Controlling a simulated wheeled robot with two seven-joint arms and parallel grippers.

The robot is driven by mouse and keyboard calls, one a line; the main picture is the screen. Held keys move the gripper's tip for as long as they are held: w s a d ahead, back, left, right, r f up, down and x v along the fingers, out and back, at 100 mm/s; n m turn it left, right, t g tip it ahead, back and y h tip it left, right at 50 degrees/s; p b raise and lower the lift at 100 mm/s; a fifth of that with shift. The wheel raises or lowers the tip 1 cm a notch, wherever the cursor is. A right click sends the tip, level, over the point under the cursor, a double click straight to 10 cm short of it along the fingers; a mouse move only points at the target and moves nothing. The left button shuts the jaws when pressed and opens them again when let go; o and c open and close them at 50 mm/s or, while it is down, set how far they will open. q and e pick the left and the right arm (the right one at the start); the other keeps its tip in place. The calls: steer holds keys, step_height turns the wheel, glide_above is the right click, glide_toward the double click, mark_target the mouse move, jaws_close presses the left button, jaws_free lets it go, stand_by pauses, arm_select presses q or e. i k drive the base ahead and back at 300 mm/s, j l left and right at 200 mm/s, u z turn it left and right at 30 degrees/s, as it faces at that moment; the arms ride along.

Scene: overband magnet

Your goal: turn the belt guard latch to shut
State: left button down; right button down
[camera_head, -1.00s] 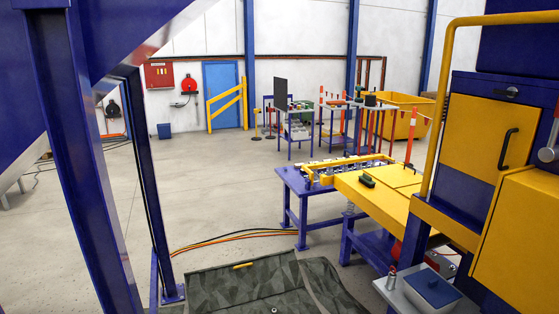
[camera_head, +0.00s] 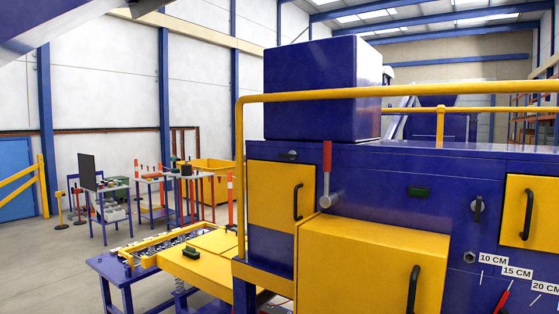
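A blue machine (camera_head: 390,172) with yellow doors fills the right half of the view. A small dark turn latch (camera_head: 289,155) sits above the smaller yellow door (camera_head: 281,197), which looks closed. Another dark turn latch (camera_head: 478,208) is on the blue face, left of the right yellow door (camera_head: 531,212), its knob about upright. I cannot tell which one is the belt guard latch. A red-handled lever (camera_head: 327,172) with a grey hub points up beside the smaller door. Neither of my grippers is in view.
A yellow rail (camera_head: 390,94) runs across the machine front. A large yellow box door (camera_head: 370,262) juts out below it. A low yellow-topped table (camera_head: 205,255) stands left of the machine. The floor (camera_head: 65,275) at left is clear.

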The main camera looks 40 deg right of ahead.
mark_target(289, 156)
steer(key=i+z, duration=0.1)
steer(key=z, duration=0.6)
steer(key=i+z, duration=0.35)
steer(key=i+j+z, duration=0.1)
steer(key=i+z, duration=0.3)
steer(key=i+j, duration=0.25)
steer(key=i+j+z, duration=0.1)
steer(key=i+j, duration=0.15)
steer(key=i, duration=0.25)
